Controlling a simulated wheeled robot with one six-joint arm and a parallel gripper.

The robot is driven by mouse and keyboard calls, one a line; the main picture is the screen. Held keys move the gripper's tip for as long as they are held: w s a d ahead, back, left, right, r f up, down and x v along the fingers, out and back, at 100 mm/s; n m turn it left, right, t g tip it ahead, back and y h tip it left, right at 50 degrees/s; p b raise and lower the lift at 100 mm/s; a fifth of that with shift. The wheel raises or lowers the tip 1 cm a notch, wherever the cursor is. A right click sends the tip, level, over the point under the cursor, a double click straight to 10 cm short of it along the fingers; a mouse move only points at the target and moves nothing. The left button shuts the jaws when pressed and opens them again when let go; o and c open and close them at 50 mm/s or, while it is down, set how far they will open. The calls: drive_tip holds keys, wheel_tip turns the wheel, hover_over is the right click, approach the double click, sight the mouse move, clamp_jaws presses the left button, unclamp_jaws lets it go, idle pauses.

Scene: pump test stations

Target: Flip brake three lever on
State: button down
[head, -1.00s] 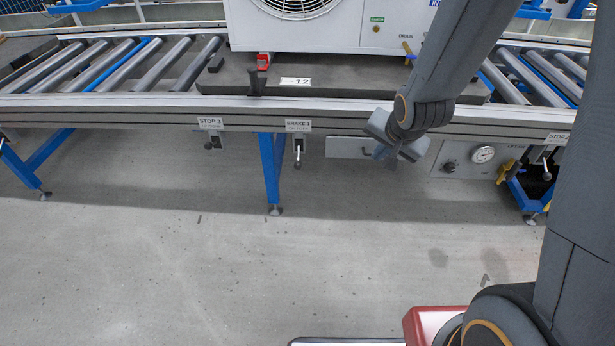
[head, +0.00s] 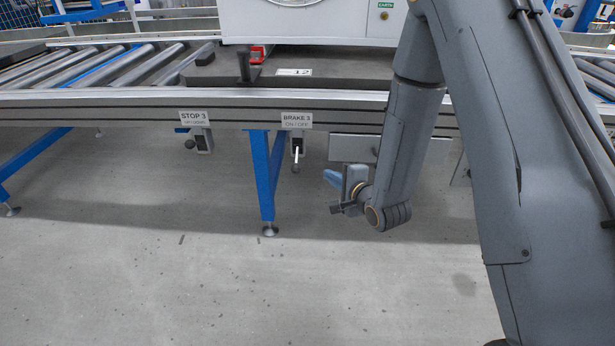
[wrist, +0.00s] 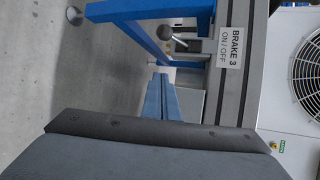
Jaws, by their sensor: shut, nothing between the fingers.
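The brake three lever (head: 297,157) hangs below the conveyor's edge, under the label BRAKE 3 ON / OFF (head: 297,120). Its handle points down and ends in a dark ball knob. In the wrist view, which is turned on its side, the grey ball knob (wrist: 166,33) and the BRAKE 3 label (wrist: 230,46) show beyond the fingertips. My gripper (head: 331,178) is right of the lever and slightly lower, apart from it, with its blue-grey fingers pointing left. In the wrist view the fingers (wrist: 160,82) are together and empty.
The STOP 3 lever (head: 197,144) hangs to the left under its own label. A blue conveyor leg (head: 265,180) stands just left of the brake lever. A grey box (head: 352,148) is mounted right of it. The floor below is open.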

sight(296, 162)
idle(0.3)
drive_tip(key=b+x, duration=0.4)
drive_tip(key=x, duration=0.6)
drive_tip(key=s+a, duration=0.1)
drive_tip(key=s+a+r+b, duration=0.1)
drive_tip(key=a, duration=0.1)
drive_tip(key=shift+s, duration=0.35)
drive_tip(key=shift+r, duration=0.1)
drive_tip(key=shift+s+r+g+p, duration=0.1)
drive_tip(key=shift+r+g+p, duration=0.15)
drive_tip(key=shift+p, duration=0.45)
